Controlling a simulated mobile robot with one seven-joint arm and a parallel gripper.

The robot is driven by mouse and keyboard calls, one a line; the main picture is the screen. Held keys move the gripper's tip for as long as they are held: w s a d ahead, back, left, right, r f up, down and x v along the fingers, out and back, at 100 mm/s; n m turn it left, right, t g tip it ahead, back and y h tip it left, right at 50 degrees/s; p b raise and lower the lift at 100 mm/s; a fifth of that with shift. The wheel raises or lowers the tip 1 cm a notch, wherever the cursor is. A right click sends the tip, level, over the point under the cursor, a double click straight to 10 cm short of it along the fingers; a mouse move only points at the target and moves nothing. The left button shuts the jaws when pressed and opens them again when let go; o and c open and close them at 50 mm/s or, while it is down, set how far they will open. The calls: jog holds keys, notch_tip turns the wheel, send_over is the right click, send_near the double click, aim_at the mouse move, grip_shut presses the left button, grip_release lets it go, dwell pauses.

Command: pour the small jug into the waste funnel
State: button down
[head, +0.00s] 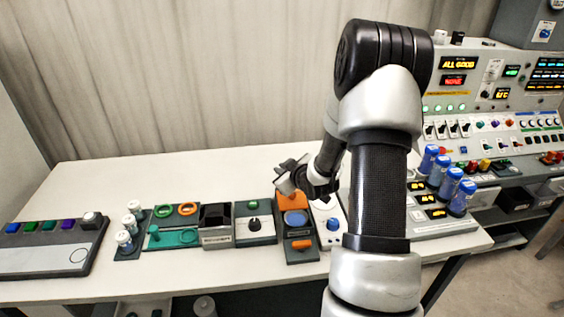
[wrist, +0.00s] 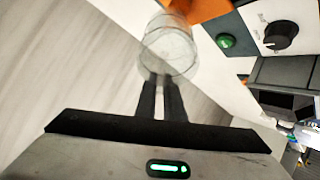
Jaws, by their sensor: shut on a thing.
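In the wrist view my gripper (wrist: 162,88) is shut on a clear, see-through round vessel, which I take to be the small jug (wrist: 168,52). The jug is tilted in this view, and I cannot tell whether anything is in it. Its far end overlaps an orange part (wrist: 208,10), perhaps the waste funnel; I cannot tell whether they touch. In the head view my gripper (head: 288,182) is above the orange-topped unit (head: 292,203), partly hidden by my arm. The jug cannot be made out clearly there.
A black dial unit (head: 254,222) stands left of the orange-topped unit, and a white unit with a blue knob (head: 333,224) stands right. White-capped bottles (head: 133,215) are farther left. Blue-capped vials (head: 445,180) stand right of my arm. The back of the table (head: 170,176) is clear.

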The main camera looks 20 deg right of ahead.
jog(key=shift+w+r+g+p, duration=0.15)
jog(key=shift+g+p, duration=0.35)
jog(key=shift+p, duration=0.3)
jog(key=shift+w+d+f+g, duration=0.25)
jog(key=shift+f+g, duration=0.15)
jog(key=shift+g, duration=0.4)
jog(key=shift+s+a+f+m+g+y, duration=0.1)
jog(key=shift+s+f+m+g+y, duration=0.1)
jog(key=shift+m+g+y, duration=0.35)
jog(key=shift+r+g, duration=0.1)
jog(key=shift+g, duration=0.25)
jog(key=shift+f+g+b, duration=0.25)
jog(key=shift+g+b, duration=0.05)
jog(key=shift+r+g, duration=0.25)
jog(key=shift+g, duration=0.25)
jog(key=shift+s+a+g+y, duration=0.1)
jog(key=shift+g+y, duration=0.15)
jog(key=shift+g, duration=0.65)
jog(key=shift+f, duration=0.15)
